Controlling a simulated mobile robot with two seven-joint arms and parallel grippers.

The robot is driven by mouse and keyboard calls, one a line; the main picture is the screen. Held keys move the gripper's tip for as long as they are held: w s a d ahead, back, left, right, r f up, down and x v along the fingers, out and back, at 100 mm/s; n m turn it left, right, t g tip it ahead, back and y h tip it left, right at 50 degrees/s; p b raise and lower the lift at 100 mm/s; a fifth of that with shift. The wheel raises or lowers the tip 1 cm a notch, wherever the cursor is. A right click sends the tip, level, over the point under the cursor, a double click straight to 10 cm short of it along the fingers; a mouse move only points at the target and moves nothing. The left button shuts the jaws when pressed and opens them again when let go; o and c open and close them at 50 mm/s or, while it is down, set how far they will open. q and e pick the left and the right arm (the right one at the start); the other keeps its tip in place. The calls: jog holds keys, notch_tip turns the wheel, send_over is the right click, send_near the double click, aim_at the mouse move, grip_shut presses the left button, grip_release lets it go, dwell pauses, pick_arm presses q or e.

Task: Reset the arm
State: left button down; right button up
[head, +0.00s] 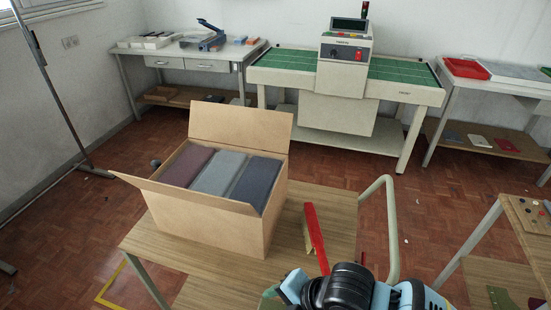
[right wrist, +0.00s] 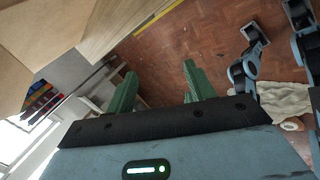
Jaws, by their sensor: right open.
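My right arm (head: 350,290) comes in at the bottom right of the head view, beside the near table's right edge. A bit of green at its left end looks like part of my right gripper, mostly cut off or hidden. In the right wrist view my right gripper (right wrist: 160,88) shows two green fingers wide apart, with nothing between them. The fingers point over the brown floor, below and right of a pale wooden or cardboard surface. My left gripper is in neither view; dark and grey-blue arm links (right wrist: 245,75) show at the right of the wrist view.
An open cardboard box (head: 225,220) with folded maroon, grey and dark blue cloth stands on the wooden table (head: 180,268). A red bar (head: 316,238) and pale tube rail (head: 391,230) are close to my arm. A green-topped machine (head: 345,65) stands behind, with floor between.

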jog(key=s+d+f+m+t+h, duration=0.2)
jog(key=s+d+f+m, duration=0.6)
jog(key=m, duration=0.5)
jog(key=s+d+f+m+t+h, duration=0.2)
jog(key=s+d+f+m+t, duration=0.2)
jog(key=s+d+f+m, duration=0.4)
jog(key=s+d+m, duration=0.1)
jog(key=d+m, duration=0.1)
jog(key=m, duration=0.3)
jog(key=shift+d+f+p, duration=0.2)
jog(key=shift+d+p, duration=0.1)
jog(key=shift+d, duration=0.1)
jog(key=shift+w, duration=0.1)
jog(key=shift+o, duration=0.5)
